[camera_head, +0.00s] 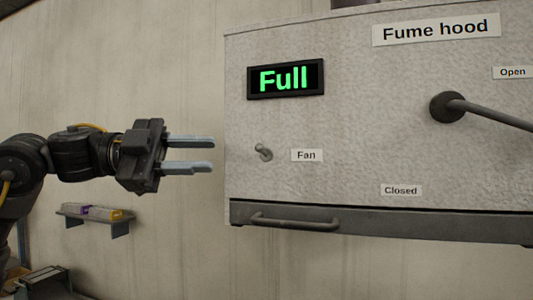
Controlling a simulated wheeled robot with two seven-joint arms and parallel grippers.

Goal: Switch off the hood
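The fume hood (360,120) is a large pale box on the right. Its display (286,79) reads "Full" in green. A small grey toggle switch (263,152) sits below the display, left of the "Fan" label (306,155). A dark round knob with a grey lever (485,112) is at the right, the lever pointing right and slightly down between the "Open" and "Closed" labels. My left gripper (212,155) is left of the toggle, apart from it, with its two fingers spread and nothing between them. My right gripper is not in view.
A dark drawer-like strip with a bar handle (295,222) runs along the hood's bottom. A small wall shelf (95,217) with yellow and purple items is at lower left. The wall between shelf and hood is bare.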

